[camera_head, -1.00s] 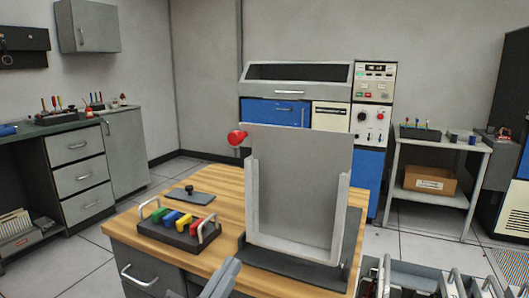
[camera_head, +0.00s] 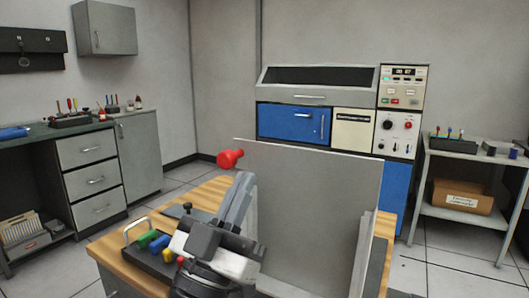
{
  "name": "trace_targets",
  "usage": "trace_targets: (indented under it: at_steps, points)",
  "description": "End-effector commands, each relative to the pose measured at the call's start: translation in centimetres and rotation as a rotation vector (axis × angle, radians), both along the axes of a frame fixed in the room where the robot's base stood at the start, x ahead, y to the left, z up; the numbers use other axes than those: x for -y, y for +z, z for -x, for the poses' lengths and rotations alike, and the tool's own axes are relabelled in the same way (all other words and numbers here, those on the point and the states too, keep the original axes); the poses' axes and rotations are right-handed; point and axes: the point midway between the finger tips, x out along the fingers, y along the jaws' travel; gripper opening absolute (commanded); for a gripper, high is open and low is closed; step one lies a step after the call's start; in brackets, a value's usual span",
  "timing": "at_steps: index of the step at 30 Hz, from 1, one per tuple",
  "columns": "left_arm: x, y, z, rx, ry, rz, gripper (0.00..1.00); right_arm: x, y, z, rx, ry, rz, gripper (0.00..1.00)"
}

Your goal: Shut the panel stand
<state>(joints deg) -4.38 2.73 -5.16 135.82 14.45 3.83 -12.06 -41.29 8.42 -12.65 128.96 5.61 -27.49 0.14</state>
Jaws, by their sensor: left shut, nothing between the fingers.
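The panel stand is a light grey upright panel (camera_head: 315,195) with a red knob (camera_head: 230,159) at its upper left. It stands on the wooden desk (camera_head: 205,193). A grey side rail (camera_head: 364,250) shows along its right edge. My left gripper (camera_head: 241,180) is in front of the panel's left edge, a little below and right of the red knob. Its fingers are shut and empty, pointing up. I cannot tell whether they touch the panel. My left gripper and wrist hide the panel's lower left. My right gripper is not in view.
A dark tray (camera_head: 150,258) with coloured handles sits left of my left wrist on the desk. A small dark plate with a knob (camera_head: 187,209) lies behind it. A blue and cream machine (camera_head: 291,123) stands behind the desk. A cart (camera_head: 468,215) is at the right.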

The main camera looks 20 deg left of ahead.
Motion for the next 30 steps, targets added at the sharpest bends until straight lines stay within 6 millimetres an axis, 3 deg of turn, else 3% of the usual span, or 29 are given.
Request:
trace_targets:
  at_steps: [1,5,12,30]
  points:
    - [0.1,1.3,-0.8,0.005,0.0,0.002,0.0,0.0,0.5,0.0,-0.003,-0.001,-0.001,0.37]
    - [0.3,3.1,-2.6,0.003,0.0,0.0,0.0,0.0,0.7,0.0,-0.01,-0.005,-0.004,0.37]
    - [0.6,2.4,-5.8,-0.002,0.0,0.0,0.0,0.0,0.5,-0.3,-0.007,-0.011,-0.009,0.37]
    - [0.9,2.5,-6.8,-0.014,-0.004,-0.002,0.0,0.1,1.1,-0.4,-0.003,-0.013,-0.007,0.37]
